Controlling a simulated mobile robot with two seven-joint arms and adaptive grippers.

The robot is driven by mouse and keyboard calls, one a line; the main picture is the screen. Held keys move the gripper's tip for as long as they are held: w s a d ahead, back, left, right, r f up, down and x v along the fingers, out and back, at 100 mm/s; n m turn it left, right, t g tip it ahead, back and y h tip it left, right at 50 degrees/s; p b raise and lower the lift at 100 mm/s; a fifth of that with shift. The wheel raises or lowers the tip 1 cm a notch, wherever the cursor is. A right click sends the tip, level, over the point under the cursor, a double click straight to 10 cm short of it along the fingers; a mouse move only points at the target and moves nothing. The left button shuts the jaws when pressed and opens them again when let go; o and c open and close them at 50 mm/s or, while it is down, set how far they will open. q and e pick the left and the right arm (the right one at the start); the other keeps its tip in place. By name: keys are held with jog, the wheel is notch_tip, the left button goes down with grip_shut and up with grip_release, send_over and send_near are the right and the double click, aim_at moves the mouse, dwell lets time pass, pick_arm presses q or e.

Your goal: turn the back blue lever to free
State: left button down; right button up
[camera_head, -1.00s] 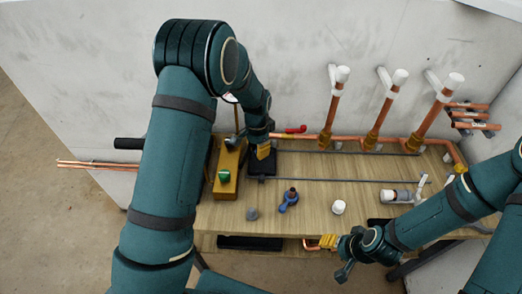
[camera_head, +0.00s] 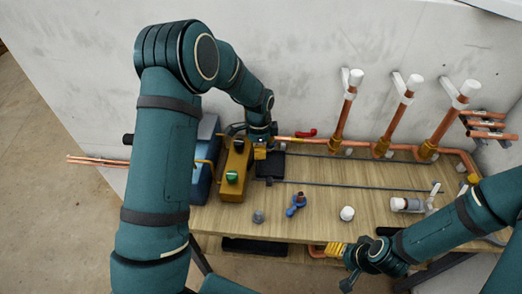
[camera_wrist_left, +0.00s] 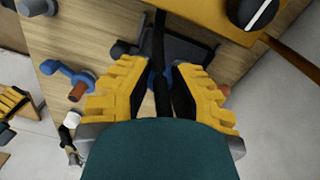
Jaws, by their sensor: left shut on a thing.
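My left gripper (camera_head: 261,149) is lowered at the back of the bench, right of a yellow box; its yellow fingers also show in the left wrist view (camera_wrist_left: 156,98). They are shut around a blue part (camera_wrist_left: 154,76), which I take to be the back blue lever, mostly hidden by the fingers and a dark bar. Its angle cannot be read. A front blue lever (camera_head: 296,204) with a brown end stands apart, nearer the bench front; it shows in the wrist view too (camera_wrist_left: 66,80). My right gripper (camera_head: 336,250) is low at the bench's front edge; its jaw opening is unclear.
The yellow box (camera_head: 236,168) with a green knob stands close left of my left gripper, with a blue box (camera_head: 204,160) beyond. A red lever (camera_head: 306,133) and upright copper pipes (camera_head: 346,108) line the back. A white cap (camera_head: 347,213) stands on the bench (camera_head: 390,178).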

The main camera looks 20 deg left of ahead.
pick_arm(q)
jog(key=shift+s+a+f+m, duration=0.1)
jog(key=shift+a+f+m, duration=0.1)
jog(key=shift+m, duration=0.1)
dwell(0.4)
jog(key=c, duration=0.8)
grip_release()
jog(key=shift+r, duration=0.1)
jog(key=shift+w+r, duration=0.2)
jog(key=shift+r, duration=0.3)
notch_tip(320, 180, up, 11)
jog(key=shift+a, duration=0.1)
